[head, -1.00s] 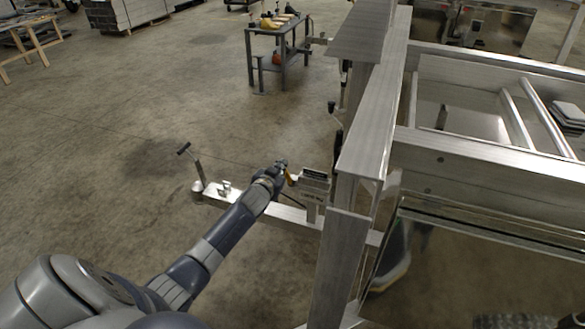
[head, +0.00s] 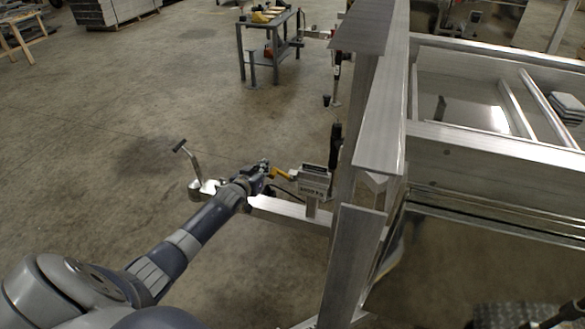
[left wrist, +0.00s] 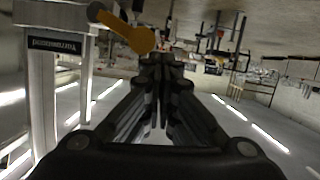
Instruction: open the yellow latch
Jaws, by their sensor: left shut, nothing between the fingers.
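The yellow latch (head: 282,174) sticks out to the left of a grey box (head: 313,180) on the trailer's tongue in the head view. In the left wrist view the yellow latch (left wrist: 126,32) shows as a short angled lever at the upper left, on a dark round pivot. My left gripper (head: 265,166) is just left of the latch in the head view. In the left wrist view my left gripper (left wrist: 160,62) is shut and empty, its fingertips close below and right of the latch's end. I cannot tell whether they touch it.
The aluminium trailer frame (head: 385,100) stands close on the right, with upright beams near the grey box. The trailer's tongue (head: 285,208) runs left under my left arm. A workbench (head: 268,40) stands farther back. Open concrete floor lies to the left.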

